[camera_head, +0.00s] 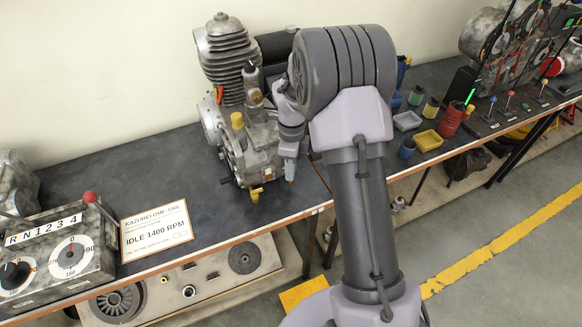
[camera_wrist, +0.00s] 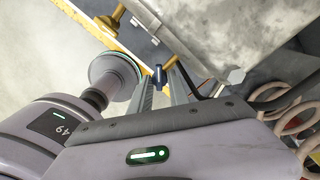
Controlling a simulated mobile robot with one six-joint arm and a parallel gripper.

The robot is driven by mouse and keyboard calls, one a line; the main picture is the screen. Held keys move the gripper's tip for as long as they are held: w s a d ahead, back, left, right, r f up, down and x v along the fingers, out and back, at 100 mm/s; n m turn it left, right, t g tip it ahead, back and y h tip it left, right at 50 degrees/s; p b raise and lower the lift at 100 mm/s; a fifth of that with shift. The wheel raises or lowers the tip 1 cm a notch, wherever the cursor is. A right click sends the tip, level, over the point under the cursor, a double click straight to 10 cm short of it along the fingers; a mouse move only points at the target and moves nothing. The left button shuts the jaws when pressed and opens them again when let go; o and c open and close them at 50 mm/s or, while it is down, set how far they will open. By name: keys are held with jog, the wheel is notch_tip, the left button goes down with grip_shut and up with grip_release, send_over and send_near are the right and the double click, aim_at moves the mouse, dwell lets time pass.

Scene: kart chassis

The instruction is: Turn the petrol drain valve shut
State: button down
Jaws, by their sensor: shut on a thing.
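The engine (camera_head: 245,140) stands on the dark bench, with a finned cylinder on top. My gripper (camera_head: 290,172) is low at the engine's right side in the head view; its fingertips are too small there to read. In the wrist view my gripper (camera_wrist: 166,86) has its two grey fingers closed around a small dark blue handle (camera_wrist: 160,74), beside the grey engine casing (camera_wrist: 200,30). The handle appears to be the petrol drain valve's lever; its body is mostly hidden. A dark bent rod (camera_wrist: 196,90) runs close by the fingers.
A yellow fitting (camera_head: 255,194) sticks out at the engine's lower front. A yellow tray (camera_head: 428,140) and small cups stand to the right.

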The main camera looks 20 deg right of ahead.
jog(key=n+p, duration=0.1)
jog(key=n, duration=0.4)
jog(key=shift+n+h+p, duration=0.3)
jog(key=shift+n+p, duration=0.3)
jog(key=shift+n, duration=1.5)
jog(key=c, duration=1.2)
grip_release()
jog(key=shift+c, duration=0.2)
notch_tip(320, 180, up, 17)
jog(key=w+p, duration=0.1)
jog(key=p, duration=0.4)
jog(key=shift+a+r, duration=0.15)
jog(key=shift+r, duration=0.05)
